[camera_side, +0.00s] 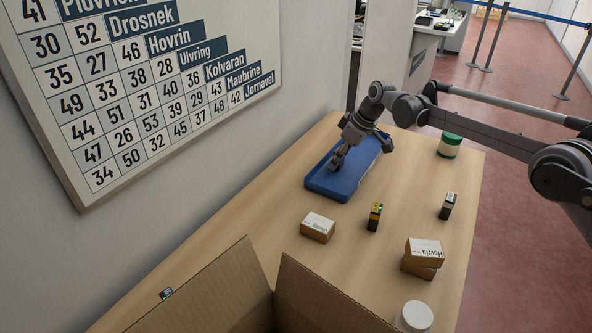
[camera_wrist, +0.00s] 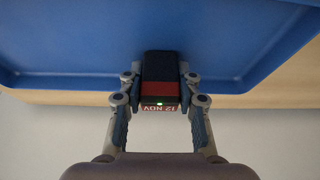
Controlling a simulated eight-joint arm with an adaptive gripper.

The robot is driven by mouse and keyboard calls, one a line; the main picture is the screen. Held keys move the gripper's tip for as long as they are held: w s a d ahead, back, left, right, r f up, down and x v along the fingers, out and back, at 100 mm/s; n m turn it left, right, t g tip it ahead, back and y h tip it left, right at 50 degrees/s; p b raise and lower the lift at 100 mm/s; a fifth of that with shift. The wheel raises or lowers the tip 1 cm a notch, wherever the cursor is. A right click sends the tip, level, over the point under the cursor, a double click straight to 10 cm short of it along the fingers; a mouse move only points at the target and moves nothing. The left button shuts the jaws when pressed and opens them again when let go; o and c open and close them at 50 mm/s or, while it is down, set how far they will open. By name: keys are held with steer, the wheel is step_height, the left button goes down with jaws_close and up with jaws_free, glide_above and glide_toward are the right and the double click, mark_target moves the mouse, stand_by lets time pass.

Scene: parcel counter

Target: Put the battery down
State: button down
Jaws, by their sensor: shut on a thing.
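My gripper (camera_wrist: 160,95) is shut on a battery (camera_wrist: 160,70). The battery has a black body, a red band, a small green light and a label reading "12 NOV". In the side view my gripper (camera_side: 337,160) points down into the blue tray (camera_side: 330,189) at the back of the counter. The battery is hard to make out there, behind the fingers. The tray floor (camera_wrist: 90,30) shows beyond the battery in the wrist view. I cannot tell whether the battery touches the tray.
A yellow-and-black block (camera_side: 375,217) and a grey-and-black block (camera_side: 447,206) stand on the counter (camera_side: 340,268). An open cardboard box (camera_side: 325,300) fills the front.

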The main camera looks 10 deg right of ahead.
steer(key=shift+f, duration=0.1)
steer(key=c, duration=0.9)
jaws_free()
steer(key=shift+c, duration=0.2)
